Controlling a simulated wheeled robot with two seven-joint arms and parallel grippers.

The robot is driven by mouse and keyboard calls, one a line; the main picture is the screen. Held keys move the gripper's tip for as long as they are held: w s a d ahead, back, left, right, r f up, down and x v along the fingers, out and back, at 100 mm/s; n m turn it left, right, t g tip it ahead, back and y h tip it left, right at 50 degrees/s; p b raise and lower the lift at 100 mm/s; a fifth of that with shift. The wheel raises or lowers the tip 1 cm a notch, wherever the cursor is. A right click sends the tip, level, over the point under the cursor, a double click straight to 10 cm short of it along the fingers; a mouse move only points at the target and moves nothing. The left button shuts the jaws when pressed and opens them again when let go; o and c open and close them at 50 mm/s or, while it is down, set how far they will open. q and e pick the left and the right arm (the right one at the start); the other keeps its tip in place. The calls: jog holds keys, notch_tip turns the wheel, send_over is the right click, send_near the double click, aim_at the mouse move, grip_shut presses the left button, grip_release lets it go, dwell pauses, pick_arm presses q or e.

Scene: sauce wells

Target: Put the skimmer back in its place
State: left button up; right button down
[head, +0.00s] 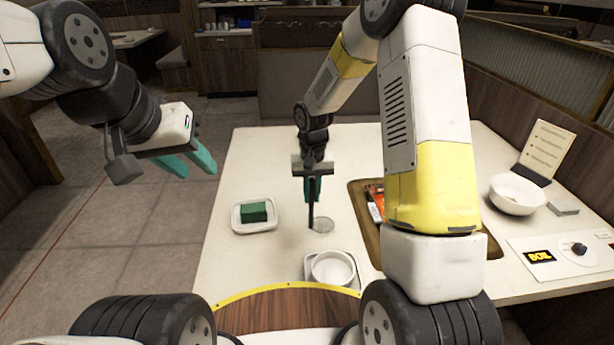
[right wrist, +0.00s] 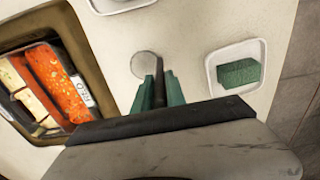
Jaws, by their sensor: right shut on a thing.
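The skimmer has a dark upright handle (head: 311,210) and a pale round mesh head (head: 322,225). My right gripper (head: 312,192) is shut on the handle over the middle of the table. In the right wrist view the green fingers (right wrist: 159,92) close on the dark handle, and the round head (right wrist: 145,65) shows just beyond them. I cannot tell whether the head touches the table. My left gripper (head: 190,163) is open and empty, off the table's left side.
A white tray (head: 236,226) with a green block (head: 254,211) stands left. A white bowl (head: 333,268) sits on a square dish at the front. A sunken well (head: 358,225) with food trays lies right, partly behind my arm. A larger bowl (head: 517,194) and knob panel (head: 540,270) stand far right.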

jog(key=shift+f, duration=0.5)
dwell(0.7)
jog(key=shift+c, duration=2.4)
grip_release()
jog(key=shift+r, duration=0.15)
jog(key=shift+r, duration=5.35)
jog(key=shift+r, duration=0.15)
jog(key=s+d+r+t+y, duration=0.1)
jog(key=s+d+r+t, duration=0.3)
jog(key=s+r, duration=0.8)
jog(key=s+d+r+t, duration=0.1)
jog(key=s+r, duration=0.1)
jog(key=s, duration=0.3)
jog(key=s+d+r+t+y, duration=0.1)
jog(key=s+r, duration=0.1)
jog(key=s, duration=0.4)
jog(key=shift+s+d+r, duration=0.2)
jog(key=shift+d+r, duration=0.05)
jog(key=shift+r, duration=0.1)
